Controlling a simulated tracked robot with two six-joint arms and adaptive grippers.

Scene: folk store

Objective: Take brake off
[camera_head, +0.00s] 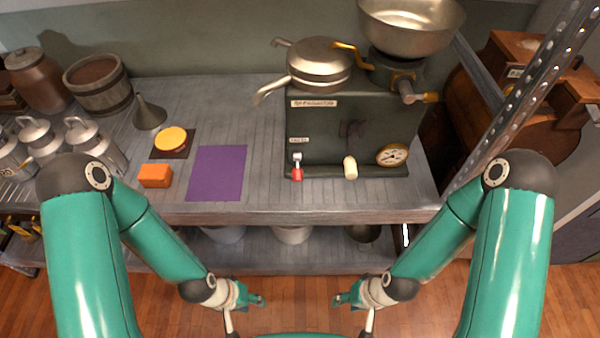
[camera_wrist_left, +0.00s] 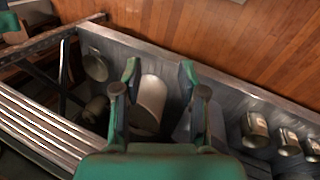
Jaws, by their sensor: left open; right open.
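A dark green machine (camera_head: 325,123) stands on the grey workbench, right of its middle. On its front, at the left, is a small lever with a red tip (camera_head: 297,173) pointing down; its label is too small to read. A crank with a cream handle (camera_head: 350,167) hangs at the middle of the front. My left gripper (camera_head: 258,299) is open and empty, low in front of the bench. It also shows open in the left wrist view (camera_wrist_left: 160,82). My right gripper (camera_head: 342,299) is open and empty at about the same height, apart from the machine.
A round gauge (camera_head: 392,155) is on the machine's right front. A lidded pan (camera_head: 320,62) and a metal bowl (camera_head: 411,25) sit on top. A purple mat (camera_head: 217,173), orange block (camera_head: 155,176) and yellow disc (camera_head: 171,139) lie left. A perforated metal post (camera_head: 520,95) rises at right.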

